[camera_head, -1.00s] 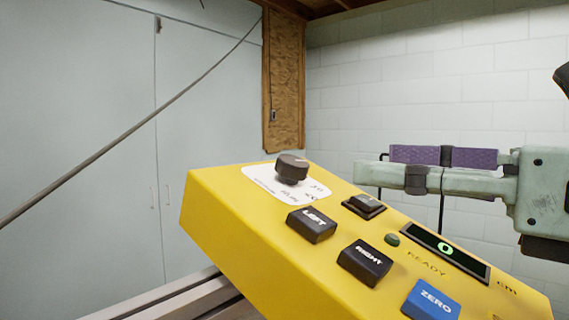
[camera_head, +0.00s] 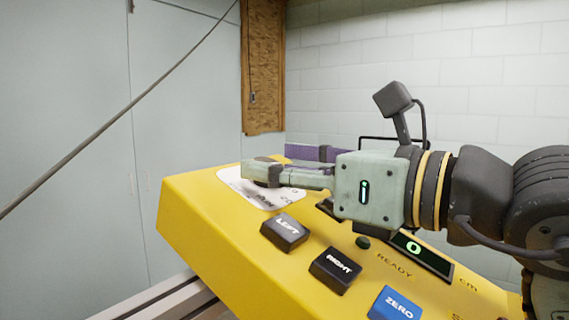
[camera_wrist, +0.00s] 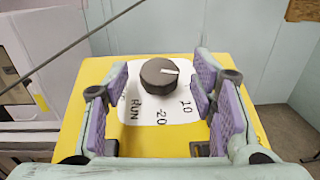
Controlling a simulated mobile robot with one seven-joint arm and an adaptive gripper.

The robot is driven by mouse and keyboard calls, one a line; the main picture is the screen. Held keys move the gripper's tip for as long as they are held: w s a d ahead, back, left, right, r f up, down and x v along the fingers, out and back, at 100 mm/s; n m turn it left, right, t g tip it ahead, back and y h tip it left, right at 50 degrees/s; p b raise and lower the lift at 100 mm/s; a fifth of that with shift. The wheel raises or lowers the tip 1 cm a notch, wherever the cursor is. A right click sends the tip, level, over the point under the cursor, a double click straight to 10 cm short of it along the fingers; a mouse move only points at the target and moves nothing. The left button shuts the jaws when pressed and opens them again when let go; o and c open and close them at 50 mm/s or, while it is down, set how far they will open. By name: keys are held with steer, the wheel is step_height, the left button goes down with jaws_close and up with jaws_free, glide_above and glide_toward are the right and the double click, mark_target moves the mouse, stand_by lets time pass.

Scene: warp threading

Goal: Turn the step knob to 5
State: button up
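My gripper (camera_wrist: 163,75) is open, with a purple-padded finger on each side of the knob and gaps between. In the head view my gripper (camera_head: 272,172) is over the label plate (camera_head: 245,190), and the knob is mostly or wholly hidden behind the fingers.
The yellow panel (camera_head: 205,235) carries a LEFT button (camera_head: 285,231), a RIGHT button (camera_head: 335,269), a blue ZERO button (camera_head: 394,304) and a display (camera_head: 418,252) showing 0. A small switch by the plate is mostly covered by my gripper. A thin cable runs diagonally at the left.

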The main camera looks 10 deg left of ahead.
steer(key=c, duration=1.1)
steer(key=shift+w+d+n+g+y, duration=0.15)
steer(key=shift+n+g+y, duration=0.15)
steer(key=shift+n+g, duration=0.75)
steer(key=shift+w+a+n+g+y, duration=0.1)
steer(key=shift+n+g+y, duration=0.2)
steer(key=shift+n+g, duration=0.75)
steer(key=o, duration=1.1)
steer(key=shift+o, duration=0.2)
steer(key=shift+d, duration=0.15)
steer(key=d, duration=0.3)
steer(key=s+d, duration=0.1)
steer(key=d, duration=0.3)
steer(key=s+d, duration=0.1)
steer(key=d, duration=0.3)
steer(key=shift+s+d, duration=0.15)
steer(key=shift+d, duration=0.2)
